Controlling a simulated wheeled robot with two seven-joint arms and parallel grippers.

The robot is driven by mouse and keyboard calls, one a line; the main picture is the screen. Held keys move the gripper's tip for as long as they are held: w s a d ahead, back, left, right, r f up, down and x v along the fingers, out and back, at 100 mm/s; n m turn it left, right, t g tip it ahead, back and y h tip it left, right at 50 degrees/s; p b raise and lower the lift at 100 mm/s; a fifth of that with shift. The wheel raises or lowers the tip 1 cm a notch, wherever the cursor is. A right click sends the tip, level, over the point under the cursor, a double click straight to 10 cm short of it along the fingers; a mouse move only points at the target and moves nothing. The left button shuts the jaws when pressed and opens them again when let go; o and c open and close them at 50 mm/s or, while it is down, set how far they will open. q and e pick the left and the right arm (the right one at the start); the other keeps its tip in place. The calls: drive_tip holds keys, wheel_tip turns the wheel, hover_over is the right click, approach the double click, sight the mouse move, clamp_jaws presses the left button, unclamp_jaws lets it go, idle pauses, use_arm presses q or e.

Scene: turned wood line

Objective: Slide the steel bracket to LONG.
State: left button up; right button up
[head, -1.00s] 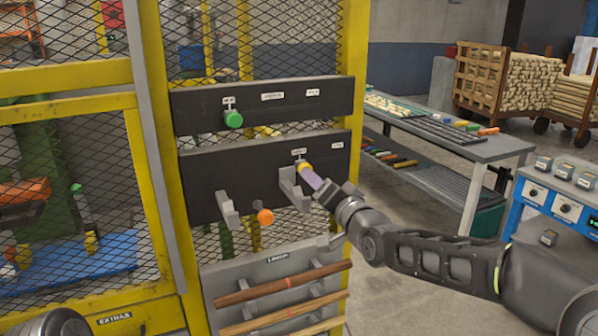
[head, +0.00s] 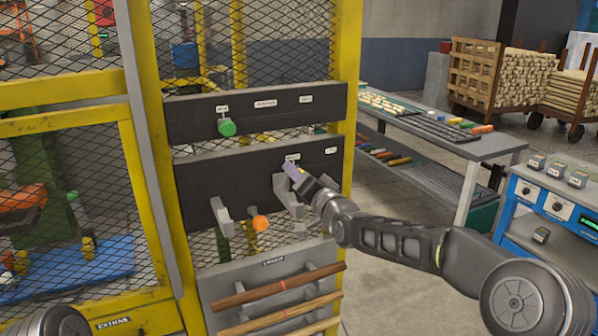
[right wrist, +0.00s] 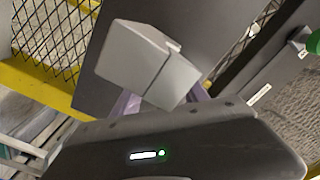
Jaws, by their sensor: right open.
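A grey steel bracket (head: 287,196) sits on the lower black panel (head: 250,172), below a small white label whose text I cannot read. A second white label (head: 331,150) is further right on the panel. My right gripper (head: 294,171) is at the top of this bracket, its lavender fingers partly covering it. In the right wrist view the grey bracket block (right wrist: 150,62) is just ahead of the open fingers (right wrist: 160,103), with one finger showing on each side; contact is unclear. A second grey bracket (head: 221,216) is further left. My left gripper is out of view.
An orange knob (head: 259,222) sits between the brackets. A green knob (head: 227,127) is on the upper panel. Wooden rods (head: 280,285) rest below. A yellow mesh frame surrounds the panels. A workbench (head: 470,150) and blue cabinet (head: 550,215) stand right.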

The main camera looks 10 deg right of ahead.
drive_tip(key=shift+w, duration=0.1)
drive_tip(key=shift+c, duration=0.3)
clamp_jaws()
idle(1.1)
